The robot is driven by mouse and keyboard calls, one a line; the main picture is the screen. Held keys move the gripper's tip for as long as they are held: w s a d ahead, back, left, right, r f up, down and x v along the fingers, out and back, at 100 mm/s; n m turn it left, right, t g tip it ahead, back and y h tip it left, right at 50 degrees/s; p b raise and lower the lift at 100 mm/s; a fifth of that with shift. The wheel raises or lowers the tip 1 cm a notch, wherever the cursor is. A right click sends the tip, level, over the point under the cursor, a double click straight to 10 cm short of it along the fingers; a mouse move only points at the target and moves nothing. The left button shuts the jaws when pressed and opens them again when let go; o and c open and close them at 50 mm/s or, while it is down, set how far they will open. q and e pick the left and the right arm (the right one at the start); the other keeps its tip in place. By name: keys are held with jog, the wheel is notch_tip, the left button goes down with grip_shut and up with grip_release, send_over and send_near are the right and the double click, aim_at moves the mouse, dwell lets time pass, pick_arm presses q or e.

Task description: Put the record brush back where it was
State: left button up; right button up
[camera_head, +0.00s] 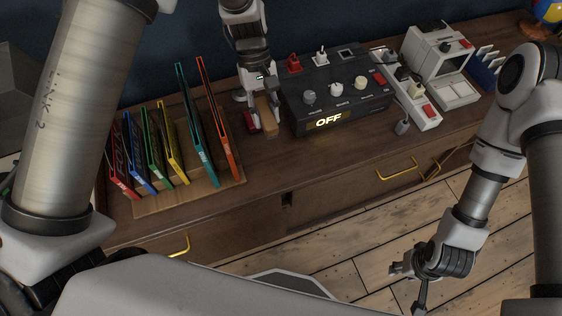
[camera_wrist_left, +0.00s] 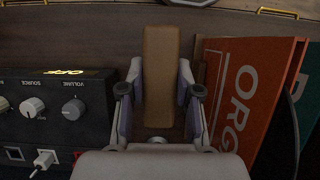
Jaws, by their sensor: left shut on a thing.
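The record brush is a tan block with a darker brown end; it shows in the head view (camera_head: 268,112) and between the fingers in the wrist view (camera_wrist_left: 160,70). My left gripper (camera_head: 262,122) is shut on it, with one finger on each long side. The brush is low over the wooden sideboard top, between the record rack and the black amplifier. I cannot tell whether it touches the top. My right gripper (camera_head: 412,280) hangs in front of the sideboard, away from the brush; its finger opening is unclear.
Several colored record sleeves (camera_head: 205,150) stand in a wooden rack left of the brush. The black amplifier (camera_head: 335,100), its display reading OFF, is close on the right. A white device with a red button (camera_head: 428,112) stands further right. The front strip of the sideboard (camera_head: 265,165) is clear.

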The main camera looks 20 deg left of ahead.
aim_at(273, 169)
pick_arm(q)
jog(key=s+f+n, duration=0.1)
jog(key=f, duration=0.4)
jog(key=f+n, duration=0.2)
jog(key=f, duration=0.3)
jog(key=s+d+f+n+t+h+b, duration=0.1)
jog(key=f, duration=0.5)
jog(key=shift+s+n, duration=0.3)
jog(key=shift+a+f, duration=0.1)
pick_arm(e)
notch_tip(273, 169, down, 3)
jog(key=shift+r, duration=0.1)
pick_arm(q)
jog(key=shift+f, duration=0.2)
jog(key=o, duration=1)
jog(key=shift+r, duration=0.1)
